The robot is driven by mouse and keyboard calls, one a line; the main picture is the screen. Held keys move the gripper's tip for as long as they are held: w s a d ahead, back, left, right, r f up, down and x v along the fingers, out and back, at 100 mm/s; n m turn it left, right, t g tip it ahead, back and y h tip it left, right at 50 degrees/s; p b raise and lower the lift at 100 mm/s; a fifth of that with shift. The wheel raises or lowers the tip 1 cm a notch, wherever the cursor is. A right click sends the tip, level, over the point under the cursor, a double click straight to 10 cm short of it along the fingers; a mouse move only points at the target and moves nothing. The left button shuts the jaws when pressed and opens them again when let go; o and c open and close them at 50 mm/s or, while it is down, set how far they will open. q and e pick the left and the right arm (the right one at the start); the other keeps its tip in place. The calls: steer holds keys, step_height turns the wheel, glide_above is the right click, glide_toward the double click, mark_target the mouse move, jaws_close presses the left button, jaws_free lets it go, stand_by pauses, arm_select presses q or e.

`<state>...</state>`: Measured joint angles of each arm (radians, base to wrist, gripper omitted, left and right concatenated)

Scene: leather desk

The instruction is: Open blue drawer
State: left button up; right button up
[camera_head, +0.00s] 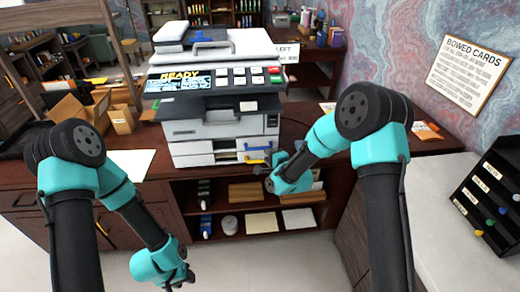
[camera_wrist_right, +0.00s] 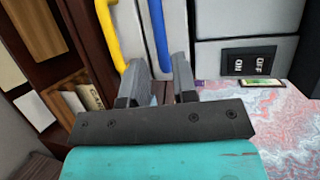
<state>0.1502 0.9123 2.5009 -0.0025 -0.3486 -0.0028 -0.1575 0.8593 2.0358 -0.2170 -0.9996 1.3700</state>
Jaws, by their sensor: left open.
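The drawer with the blue handle (camera_wrist_right: 161,38) is in the front of the grey and white printer (camera_head: 222,128). In the right wrist view a yellow handle (camera_wrist_right: 109,36) runs beside it, to the left. The drawer front looks flush with its neighbours. My right gripper (camera_wrist_right: 160,78) has its two fingers apart, and the lower end of the blue handle shows between them. I cannot tell whether they touch it. In the head view that gripper (camera_head: 281,166) is just in front of the printer's lower right. My left gripper (camera_head: 184,281) hangs low at the bottom edge, open and away from the printer.
The printer stands on a dark wooden desk (camera_head: 305,137) with open shelves (camera_head: 262,208) below. Cardboard boxes (camera_head: 85,108) are on the left. An off/on switch (camera_wrist_right: 248,62) is right of the handles.

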mark_target(261, 149)
steer(key=x, duration=0.7)
steer(key=shift+w+a+f, duration=0.1)
steer(key=shift+w, duration=0.15)
steer(key=shift+c, duration=0.3)
jaws_close()
